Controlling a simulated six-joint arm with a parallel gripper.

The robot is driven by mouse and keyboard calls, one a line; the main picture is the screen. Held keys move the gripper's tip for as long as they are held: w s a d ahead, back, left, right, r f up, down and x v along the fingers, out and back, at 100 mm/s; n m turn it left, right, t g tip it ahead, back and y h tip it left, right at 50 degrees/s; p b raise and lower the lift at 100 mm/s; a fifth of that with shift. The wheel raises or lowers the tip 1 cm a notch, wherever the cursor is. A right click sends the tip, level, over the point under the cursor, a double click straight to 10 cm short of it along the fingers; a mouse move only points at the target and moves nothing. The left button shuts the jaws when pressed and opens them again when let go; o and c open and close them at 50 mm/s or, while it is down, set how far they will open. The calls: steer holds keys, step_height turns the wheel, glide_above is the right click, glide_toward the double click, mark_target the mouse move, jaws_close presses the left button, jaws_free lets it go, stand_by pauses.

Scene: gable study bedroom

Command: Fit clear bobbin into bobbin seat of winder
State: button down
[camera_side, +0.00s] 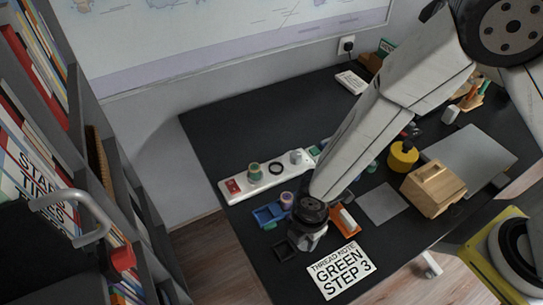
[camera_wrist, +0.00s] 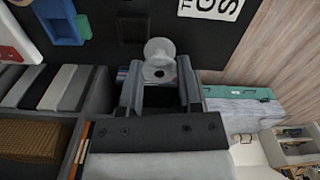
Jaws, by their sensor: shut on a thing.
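In the wrist view my gripper (camera_wrist: 159,82) is shut on the clear bobbin (camera_wrist: 158,50), a pale, translucent spool with a round flange and a dark centre hole. It sits between the fingertips, above the dark desk. In the side view my gripper (camera_side: 308,240) is low near the desk's front edge, and I cannot make out the bobbin there. The winder appears to be the long white base (camera_side: 236,190) behind and left of my gripper. It carries a red switch (camera_side: 233,186), a green spool (camera_side: 254,171), a black ring (camera_side: 275,168) and a pale cylinder (camera_side: 296,157).
A blue tray (camera_side: 262,217) lies between winder and gripper, with a purple-topped spool (camera_side: 287,198) by it. A black square (camera_side: 283,250), an orange piece (camera_side: 347,227) and a note (camera_side: 340,272) are close by. A wooden box (camera_side: 432,188) stands right. The desk's back left is clear.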

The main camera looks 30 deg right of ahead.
steer(key=s+d+r, duration=0.4)
steer(key=s+d, duration=0.1)
steer(key=s, duration=0.2)
steer(key=shift+s+r, duration=0.2)
steer(key=shift+s, duration=0.2)
stand_by(0.4)
steer(key=w+d+r, duration=0.1)
steer(key=w+d, duration=0.2)
steer(key=w, duration=0.7)
steer(key=w+d, duration=0.3)
steer(key=w, duration=0.8)
steer(key=shift+w+d+r, duration=0.15)
steer(key=shift+d+r, duration=0.05)
steer(key=shift+r, duration=0.2)
steer(key=shift+w, duration=0.1)
